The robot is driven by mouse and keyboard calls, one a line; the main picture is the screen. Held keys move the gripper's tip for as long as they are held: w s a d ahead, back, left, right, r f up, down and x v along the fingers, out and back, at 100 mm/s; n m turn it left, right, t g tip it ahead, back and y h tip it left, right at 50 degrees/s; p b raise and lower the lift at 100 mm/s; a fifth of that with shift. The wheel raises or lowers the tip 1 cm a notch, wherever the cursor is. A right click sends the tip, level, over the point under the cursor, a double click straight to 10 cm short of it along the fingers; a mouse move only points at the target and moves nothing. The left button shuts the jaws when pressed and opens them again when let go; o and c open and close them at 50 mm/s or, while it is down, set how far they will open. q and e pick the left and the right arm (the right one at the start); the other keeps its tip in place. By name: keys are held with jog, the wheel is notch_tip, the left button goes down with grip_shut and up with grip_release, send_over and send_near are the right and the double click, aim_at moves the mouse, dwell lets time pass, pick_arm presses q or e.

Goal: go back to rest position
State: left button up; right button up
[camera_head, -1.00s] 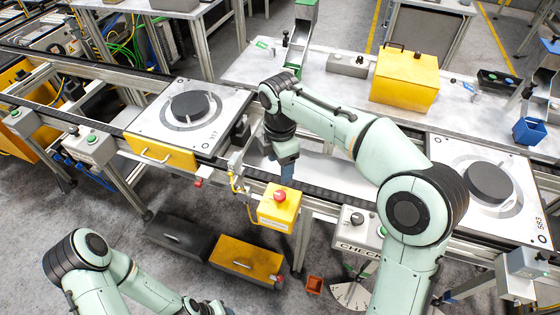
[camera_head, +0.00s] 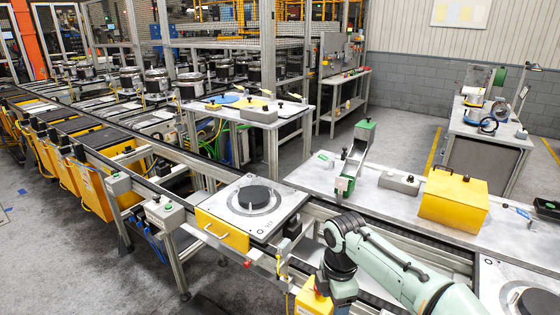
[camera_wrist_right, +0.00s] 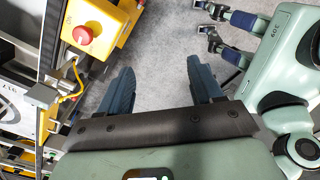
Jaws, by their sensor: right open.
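My right arm comes in at the bottom right of the head view, its wrist hanging over the conveyor's near edge. In the right wrist view my right gripper (camera_wrist_right: 160,88) is open, with bare grey floor between its two dark fingers and nothing held. It is beside the yellow box (camera_wrist_right: 108,22) with the red button (camera_wrist_right: 82,35), apart from it. My left gripper (camera_wrist_right: 211,22) shows small at the top of the right wrist view, its two dark fingers apart and empty over the floor. The left arm is outside the head view.
A pallet with a black disc (camera_head: 258,196) sits on the conveyor. Behind it, a table carries a yellow case (camera_head: 453,198), a grey box (camera_head: 399,182) and a green-ended chute (camera_head: 355,160). Another pallet (camera_head: 492,285) is at right. Floor at lower left is open.

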jog(key=s+a+f+m+g+y, duration=0.15)
jog(key=f+m, duration=0.35)
jog(key=f, duration=0.9)
jog(key=s+f+m+t+y, duration=0.1)
jog(key=s+f+m+y, duration=0.3)
jog(key=f, duration=1)
jog(key=s+d+f+m+h, duration=0.1)
jog(key=s+f+m, duration=1.3)
jog(key=s, duration=0.3)
jog(key=shift+s+d+m+h, duration=0.35)
jog(key=shift+d+m, duration=0.05)
jog(key=shift+m, duration=0.3)
